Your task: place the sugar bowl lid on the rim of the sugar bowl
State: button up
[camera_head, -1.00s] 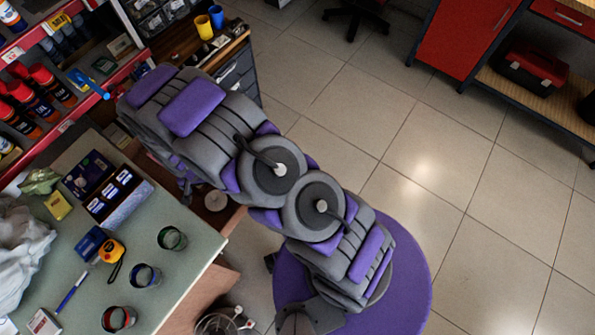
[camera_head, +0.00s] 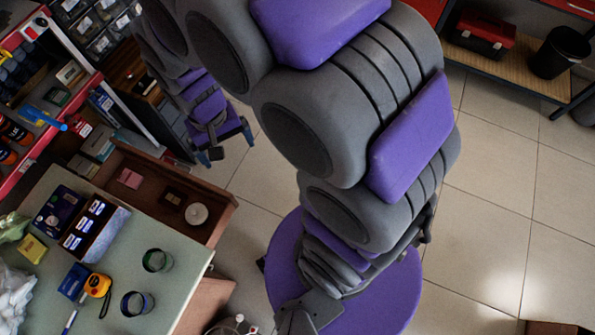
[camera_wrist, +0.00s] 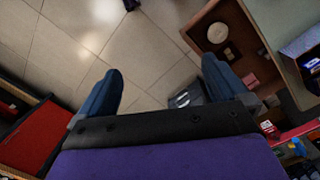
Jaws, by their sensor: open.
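A round pale disc with a small raised centre (camera_head: 196,213) lies in the open brown drawer (camera_head: 228,205), near its right end. It looks like the sugar bowl lid, and it also shows in the wrist view (camera_wrist: 217,32). I cannot pick out the sugar bowl in either view. My gripper (camera_head: 226,150) is beyond the drawer, over the floor beside a dark cabinet. In the wrist view, its two blue fingers (camera_wrist: 162,70) are wide apart with nothing between them.
A pale green counter (camera_head: 185,285) stands left of the drawer, holding a green-rimmed cup (camera_head: 157,260), a blue-rimmed cup (camera_head: 137,303), a yellow tape measure (camera_head: 97,285) and a box organizer (camera_head: 92,228). Red shelving stands at the left. Tiled floor (camera_head: 490,190) is open at right.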

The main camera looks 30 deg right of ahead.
jog(key=s+d+r, duration=0.3)
jog(key=s+r, duration=0.1)
jog(key=s, duration=0.5)
jog(key=s+d+r+n, duration=0.1)
jog(key=s+d+r, duration=0.3)
jog(key=s, duration=0.4)
jog(key=shift+s+d+r+g, duration=0.2)
jog(key=shift+s+g, duration=0.1)
jog(key=shift+s, duration=0.1)
jog(key=shift+c, duration=0.5)
